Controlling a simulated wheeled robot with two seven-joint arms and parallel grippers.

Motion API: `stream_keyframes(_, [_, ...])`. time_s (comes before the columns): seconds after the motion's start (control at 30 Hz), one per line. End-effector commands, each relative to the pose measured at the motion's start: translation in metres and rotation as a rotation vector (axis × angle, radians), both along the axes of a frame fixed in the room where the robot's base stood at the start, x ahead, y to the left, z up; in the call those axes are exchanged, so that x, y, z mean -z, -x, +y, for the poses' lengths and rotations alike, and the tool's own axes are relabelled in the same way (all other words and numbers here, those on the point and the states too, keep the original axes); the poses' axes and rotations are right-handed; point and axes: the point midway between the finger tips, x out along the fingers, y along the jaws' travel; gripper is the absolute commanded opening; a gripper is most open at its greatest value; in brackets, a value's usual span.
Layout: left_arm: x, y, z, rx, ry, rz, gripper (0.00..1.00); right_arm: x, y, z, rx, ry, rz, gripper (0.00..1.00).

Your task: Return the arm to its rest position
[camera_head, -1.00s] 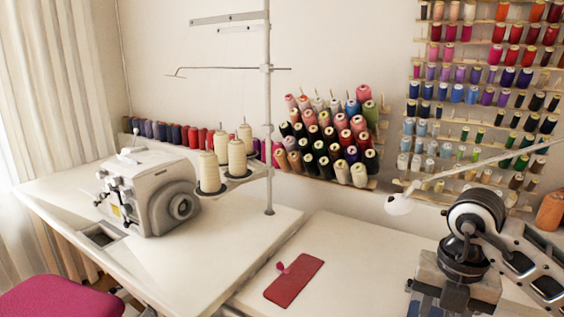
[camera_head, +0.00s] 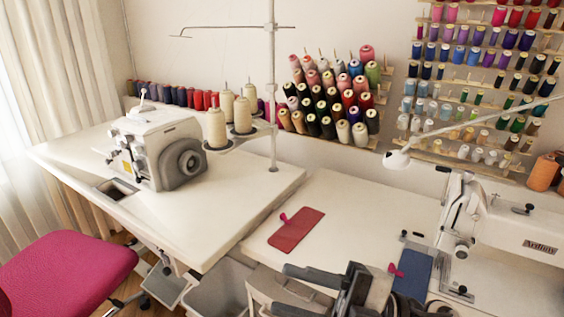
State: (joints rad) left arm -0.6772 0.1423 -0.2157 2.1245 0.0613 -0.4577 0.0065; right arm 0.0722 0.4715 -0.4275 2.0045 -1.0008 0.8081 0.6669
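My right gripper (camera_head: 281,289) is at the bottom middle of the head view, below and in front of the right table's front edge. Its two black fingers point left and stand apart with nothing seen between them. Part of my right arm's dark wrist shows to the right of it, cut off by the frame's bottom. My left gripper is not in view.
A red pad (camera_head: 296,232) and a blue pad (camera_head: 412,274) lie on the right table (camera_head: 350,205) near a white sewing machine (camera_head: 510,220). An overlock machine (camera_head: 165,150) stands on the left table. A pink chair (camera_head: 70,270) and grey bin (camera_head: 220,290) are below.

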Motion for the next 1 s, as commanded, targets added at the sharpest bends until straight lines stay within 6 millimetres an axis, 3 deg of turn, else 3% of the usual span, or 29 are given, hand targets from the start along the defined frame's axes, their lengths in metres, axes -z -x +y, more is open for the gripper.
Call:
stream_keyframes(0.07, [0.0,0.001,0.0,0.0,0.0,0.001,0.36,0.002,-0.02,-0.019,0.238,-0.216,0.183,0.38])
stream_keyframes(0.13, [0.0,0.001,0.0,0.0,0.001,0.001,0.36,0.024,-0.038,-0.047,0.464,-0.333,0.373,0.38])
stream_keyframes(0.23, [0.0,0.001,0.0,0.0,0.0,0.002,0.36,0.087,-0.043,-0.086,0.761,-0.395,0.692,0.38])
stream_keyframes(0.3, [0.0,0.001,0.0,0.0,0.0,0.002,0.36,0.132,-0.031,-0.104,0.903,-0.377,0.893,0.38])
stream_keyframes(0.4, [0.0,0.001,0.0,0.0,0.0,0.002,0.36,0.185,-0.002,-0.116,1.029,-0.323,1.134,0.38])
stream_keyframes(0.5, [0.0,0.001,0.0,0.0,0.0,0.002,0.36,0.22,0.028,-0.119,1.087,-0.265,1.311,0.38])
stream_keyframes(0.7, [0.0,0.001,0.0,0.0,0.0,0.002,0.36,0.246,0.055,-0.118,1.116,-0.207,1.456,0.38])
stream_keyframes(1.0, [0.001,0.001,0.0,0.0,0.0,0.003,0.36,0.246,0.056,-0.117,1.116,-0.204,1.459,0.38])
